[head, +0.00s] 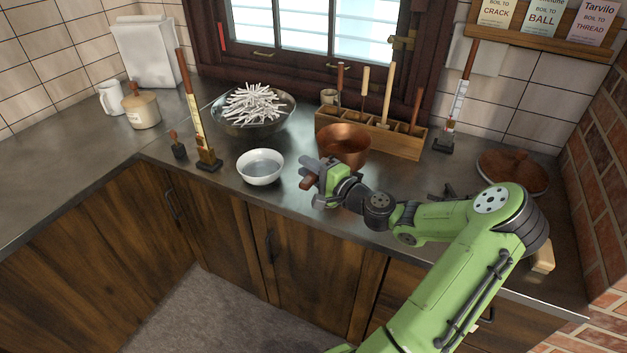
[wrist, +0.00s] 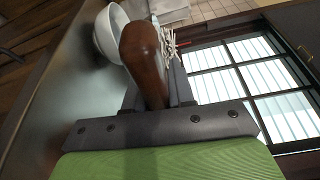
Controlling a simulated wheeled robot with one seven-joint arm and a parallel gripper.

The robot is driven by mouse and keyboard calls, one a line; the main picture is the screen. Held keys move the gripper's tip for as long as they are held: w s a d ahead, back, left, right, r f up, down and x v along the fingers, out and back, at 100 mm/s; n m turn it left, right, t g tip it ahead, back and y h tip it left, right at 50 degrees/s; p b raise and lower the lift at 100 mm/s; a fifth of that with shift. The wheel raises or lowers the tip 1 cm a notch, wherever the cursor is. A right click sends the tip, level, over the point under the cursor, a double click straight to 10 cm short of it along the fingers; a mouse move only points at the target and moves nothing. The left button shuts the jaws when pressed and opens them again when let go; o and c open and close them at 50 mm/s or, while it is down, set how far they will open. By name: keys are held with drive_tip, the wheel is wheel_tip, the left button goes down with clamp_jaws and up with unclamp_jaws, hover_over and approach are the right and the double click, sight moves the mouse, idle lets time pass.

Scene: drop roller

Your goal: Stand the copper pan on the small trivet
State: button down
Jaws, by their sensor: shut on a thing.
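The copper pan (head: 345,141) is in the middle of the head view, in front of the wooden rack and just behind my gripper (head: 317,183). My gripper is shut on a brown wooden handle (head: 310,182), which looks like the pan's. In the wrist view the handle (wrist: 146,62) stands between the fingers; the pan's bowl is out of that view. I cannot tell whether the pan touches the counter. A dark, partly hidden object (head: 455,190) behind my arm may be the small trivet, but I cannot tell.
A white bowl (head: 260,168) stands left of my gripper. A large bowl of white sticks (head: 252,108) is behind it. The wooden rack (head: 395,138) holds several upright tools. A round brown lid-like thing (head: 512,172) lies at right. Thermometers stand at both sides.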

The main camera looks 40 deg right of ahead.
wheel_tip(320, 180, down, 3)
drive_tip(key=shift+f+b, duration=0.15)
drive_tip(key=shift+b, duration=0.35)
drive_tip(key=c, duration=1)
unclamp_jaws()
drive_tip(key=shift+o, duration=0.2)
drive_tip(key=s+p, duration=0.1)
drive_tip(key=s, duration=1.1)
drive_tip(key=shift+r, duration=0.25)
